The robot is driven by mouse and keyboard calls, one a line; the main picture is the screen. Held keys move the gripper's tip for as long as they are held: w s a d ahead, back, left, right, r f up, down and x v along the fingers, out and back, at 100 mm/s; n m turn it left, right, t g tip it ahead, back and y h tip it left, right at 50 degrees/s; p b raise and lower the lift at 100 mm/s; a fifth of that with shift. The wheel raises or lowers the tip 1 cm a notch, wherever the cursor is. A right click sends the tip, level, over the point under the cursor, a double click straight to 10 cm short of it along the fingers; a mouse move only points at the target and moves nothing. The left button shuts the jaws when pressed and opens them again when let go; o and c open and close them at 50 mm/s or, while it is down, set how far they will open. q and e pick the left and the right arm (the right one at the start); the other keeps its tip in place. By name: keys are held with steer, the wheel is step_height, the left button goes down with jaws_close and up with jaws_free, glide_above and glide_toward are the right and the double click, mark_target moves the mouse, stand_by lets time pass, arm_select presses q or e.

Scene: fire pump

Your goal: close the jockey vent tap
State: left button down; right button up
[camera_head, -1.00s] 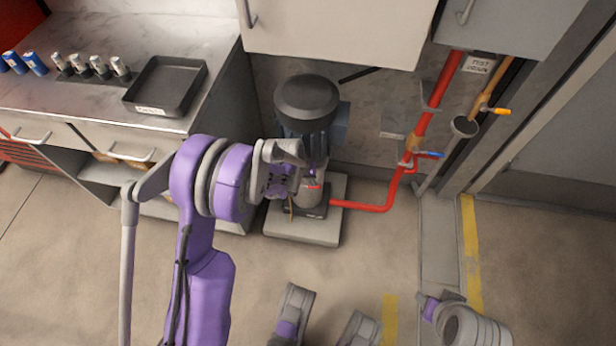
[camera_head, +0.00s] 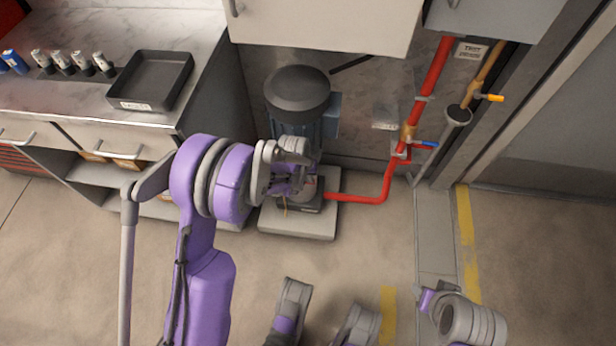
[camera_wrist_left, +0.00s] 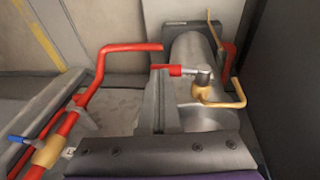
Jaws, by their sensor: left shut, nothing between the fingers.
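The small tap (camera_wrist_left: 204,76) on the pump shows in the left wrist view. It has a grey body, a red-tipped lever (camera_wrist_left: 172,69) pointing left, and a bent brass spout (camera_wrist_left: 232,100). In the head view, my left gripper and wrist mostly hide it. My left gripper (camera_head: 290,183) is shut and empty, low beside the pump (camera_head: 298,95). In the left wrist view its fingers (camera_wrist_left: 158,76) reach up to just below the red lever tip. I cannot tell if they touch it.
A counter with a black tray (camera_head: 150,80) stands left. Wall cabinets (camera_head: 325,25) hang above. Floor in front is clear.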

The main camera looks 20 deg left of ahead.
arm_select(q)
steer(key=shift+r, duration=0.1)
arm_select(e)
steer(key=shift+r, duration=0.1)
arm_select(q)
steer(key=d+p+v, duration=0.1)
steer(key=p+v, duration=0.4)
steer(key=v, duration=1)
steer(key=shift+w+d+r+p, duration=0.3)
steer(key=shift+w+d+p, duration=0.1)
steer(key=shift+d, duration=0.2)
arm_select(e)
steer(key=w+v, duration=0.1)
steer(key=v, duration=0.5)
steer(key=shift+r, duration=0.4)
steer(key=shift+s, duration=0.1)
